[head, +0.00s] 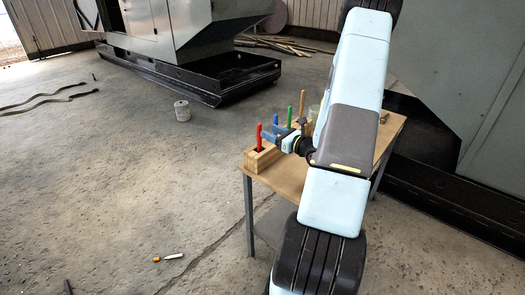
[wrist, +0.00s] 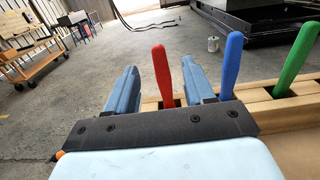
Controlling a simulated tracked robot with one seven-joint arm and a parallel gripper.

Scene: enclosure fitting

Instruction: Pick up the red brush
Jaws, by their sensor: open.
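The red brush (wrist: 162,75) stands upright in a slot of a wooden block (wrist: 262,92), with its handle up. In the wrist view it shows between the two blue fingers of my gripper (wrist: 158,88), which are open and apart from it. In the head view the red brush (head: 259,136) stands at the left end of the wooden block (head: 262,160) on a small table. My gripper (head: 278,134) is just to its right there. The brush's lower end is hidden in the block.
A blue brush (wrist: 232,65) stands right of my right finger, and a green brush (wrist: 297,60) farther right. An orange-brown handle (head: 302,102) stands farther back. The table (head: 288,183) is small, with open concrete floor to its left. A can (head: 182,110) stands on the floor.

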